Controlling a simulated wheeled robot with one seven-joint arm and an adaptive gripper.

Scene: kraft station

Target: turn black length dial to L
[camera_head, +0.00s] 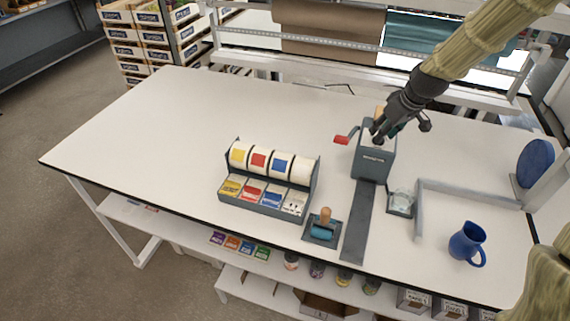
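A grey tape machine (373,163) stands on the white table, with a dark strip (357,222) running from it toward the table's front edge. A red-handled crank (342,140) sticks out on its left. The black length dial and its L mark cannot be made out; my gripper covers much of the machine's top. My dark gripper (380,132) reaches down from the upper right to the top of the machine. Its fingertips overlap the top; contact is unclear, as is whether the fingers are open or shut.
Left of the machine stands a label-roll dispenser (268,206). A teal roller with a wooden handle (322,229) lies beside the strip. A small glass jar (402,202), a grey angled rail (470,191) and a blue jug (467,243) are on the right. The table's left part is clear.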

